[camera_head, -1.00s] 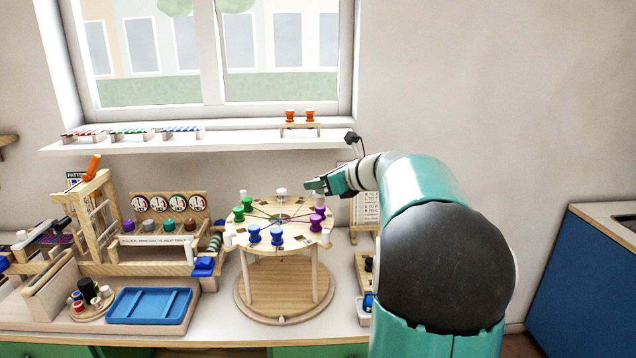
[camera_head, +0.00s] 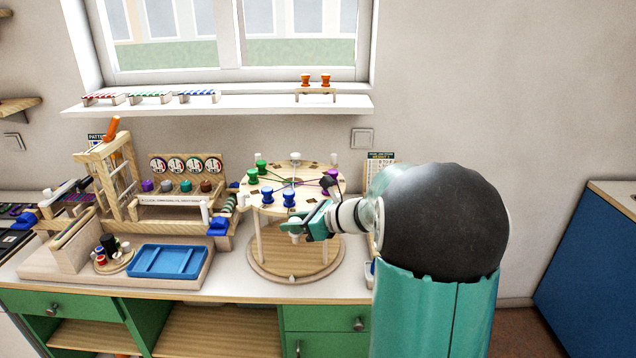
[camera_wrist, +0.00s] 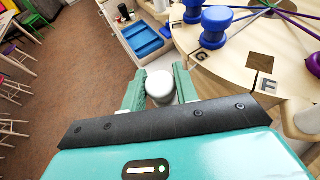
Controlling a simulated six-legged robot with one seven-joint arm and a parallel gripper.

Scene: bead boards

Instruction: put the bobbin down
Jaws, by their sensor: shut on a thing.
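My gripper (camera_head: 297,232) is shut on a white bobbin (camera_wrist: 160,87). The wrist view shows the bobbin's round top between the two green fingers. In the head view the gripper is at the front right of the round wooden board (camera_head: 285,208), just outside its rim. In the wrist view the board (camera_wrist: 215,66) lies to the right of the bobbin, and the bobbin looks clear of it. The bobbin's underside is hidden. Blue bobbins (camera_head: 267,195), green bobbins (camera_head: 253,176) and a purple bobbin stand on the board, with a white one (camera_head: 296,158) at the back.
Strands cross the board's top. A blue tray (camera_head: 168,274) lies to the left on the counter, beside a small round stand with spools (camera_head: 113,262). A wooden frame (camera_head: 107,185) and a rack with round dials stand behind. A shelf (camera_head: 230,105) runs under the window.

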